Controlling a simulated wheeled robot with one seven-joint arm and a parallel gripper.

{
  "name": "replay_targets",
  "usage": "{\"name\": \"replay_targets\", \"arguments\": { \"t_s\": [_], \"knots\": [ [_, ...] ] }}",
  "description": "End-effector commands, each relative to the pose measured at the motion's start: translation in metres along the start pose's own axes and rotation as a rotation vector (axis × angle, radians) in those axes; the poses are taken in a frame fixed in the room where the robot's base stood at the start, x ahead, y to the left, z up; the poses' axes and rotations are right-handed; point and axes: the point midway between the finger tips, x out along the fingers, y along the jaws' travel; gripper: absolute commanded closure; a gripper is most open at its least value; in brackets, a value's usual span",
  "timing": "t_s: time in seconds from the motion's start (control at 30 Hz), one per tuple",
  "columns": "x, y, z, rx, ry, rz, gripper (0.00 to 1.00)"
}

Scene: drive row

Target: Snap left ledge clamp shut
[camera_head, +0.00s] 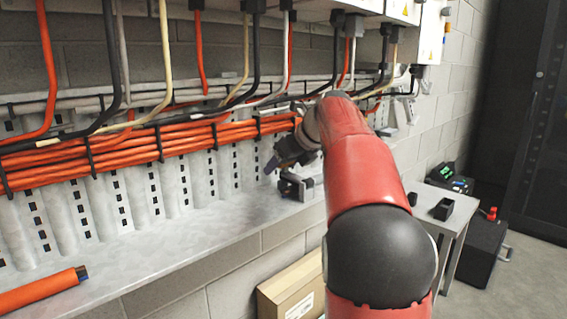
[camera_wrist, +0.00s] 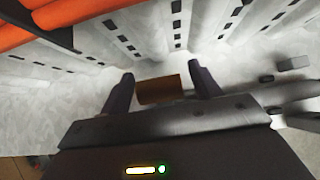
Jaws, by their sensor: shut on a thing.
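My gripper (camera_head: 284,158) is over the grey ledge, close to the wall and partly hidden by my red arm. Whether this block is part of a clamp cannot be told. A small dark clamp-like fixture (camera_head: 292,187) sits on the ledge just below my gripper. My arm hides the ledge to its right. Whether the fixture is open or shut is too small to tell.
An orange cable bundle (camera_head: 120,152) runs along the wall above the ledge (camera_head: 150,240). A loose orange cable end (camera_head: 40,291) lies at the ledge's left. Hanging cables (camera_head: 166,60) drop from boxes above. A cardboard box (camera_head: 290,285) stands below; a small table (camera_head: 446,218) is right.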

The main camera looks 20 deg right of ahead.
Motion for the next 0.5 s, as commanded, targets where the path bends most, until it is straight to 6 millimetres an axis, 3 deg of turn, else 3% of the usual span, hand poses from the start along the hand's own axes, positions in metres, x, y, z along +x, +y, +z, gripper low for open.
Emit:
{"name": "replay_targets", "arguments": {
  "t_s": [0.23, 0.27, 0.4, 0.5],
  "knots": [
    [0.0014, -0.0009, -0.0054, 0.004, 0.013, 0.004, 0.78],
    [0.0013, -0.001, -0.0053, 0.004, 0.013, 0.004, 0.35],
    [0.0006, -0.0006, -0.0036, 0.003, 0.009, 0.003, 0.18],
    [0.0002, -0.0003, -0.0026, 0.002, 0.006, 0.002, 0.18]
  ]
}}
